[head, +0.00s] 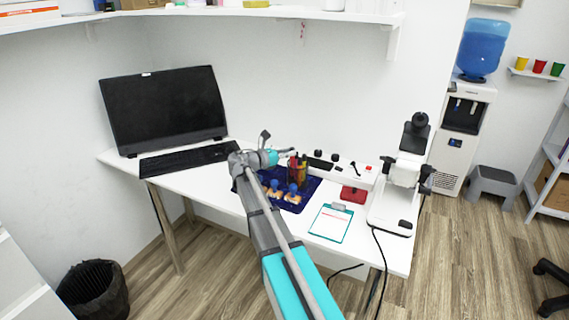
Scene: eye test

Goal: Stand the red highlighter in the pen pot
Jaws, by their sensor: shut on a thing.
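My gripper (286,151) is at the end of my arm, over the middle of the white desk, pointing right. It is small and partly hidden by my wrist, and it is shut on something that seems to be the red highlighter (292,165). Red, orange and yellow upright shapes stand close together just below and right of the fingertips. They appear to be in the pen pot (299,180), whose outline is hard to make out. I cannot tell whether the highlighter is inside the pot or beside it.
A dark blue mat (313,185) bears several blue-topped stamp-like things (292,188). A clipboard (331,222), red pouch (354,194), white control panel (345,172) and microscope (405,178) stand to the right. A keyboard (188,158) and monitor (163,108) are left.

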